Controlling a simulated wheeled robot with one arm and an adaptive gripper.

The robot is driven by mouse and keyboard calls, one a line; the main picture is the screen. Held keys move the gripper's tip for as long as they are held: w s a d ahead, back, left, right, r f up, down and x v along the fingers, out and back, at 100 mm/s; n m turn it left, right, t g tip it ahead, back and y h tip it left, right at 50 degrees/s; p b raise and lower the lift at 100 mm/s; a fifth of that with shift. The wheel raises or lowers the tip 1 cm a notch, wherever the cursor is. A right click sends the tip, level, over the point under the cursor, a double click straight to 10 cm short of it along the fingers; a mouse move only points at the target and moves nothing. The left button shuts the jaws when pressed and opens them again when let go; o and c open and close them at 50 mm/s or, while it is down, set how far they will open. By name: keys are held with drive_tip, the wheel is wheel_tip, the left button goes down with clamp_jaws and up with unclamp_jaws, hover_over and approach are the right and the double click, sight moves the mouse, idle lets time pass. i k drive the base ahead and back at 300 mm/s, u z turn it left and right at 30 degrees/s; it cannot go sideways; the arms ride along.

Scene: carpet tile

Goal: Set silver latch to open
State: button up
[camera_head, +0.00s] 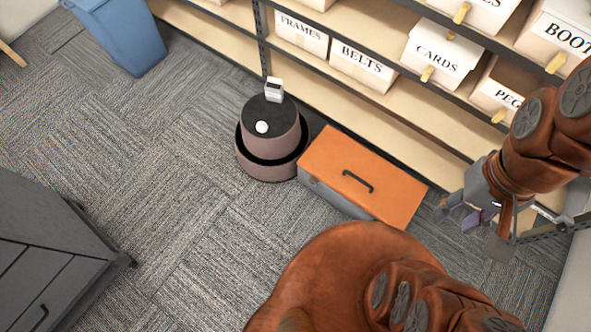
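No silver latch can be made out in this view. A toolbox with an orange lid (335,160) and a grey body (328,194) sits on the carpet in front of the shelf. Its lid looks closed, with a dark handle (358,181) on top. Only part of its grey side shows; its other sides are hidden. My gripper (472,228) is at the right, to the right of the toolbox and apart from it. Its fingers look spread, with nothing seen between them.
A shelf holds labelled boxes such as CARDS (440,52) and BELTS (361,66) behind the toolbox. A grey cabinet (45,255) and blue bin (122,35) are further left. Carpet between is clear.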

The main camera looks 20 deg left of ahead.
sight(315, 182)
drive_tip(key=u, duration=0.8)
drive_tip(key=k, duration=0.75)
drive_tip(key=u, duration=1.4)
drive_tip(key=i, duration=0.65)
drive_tip(key=z, duration=0.3)
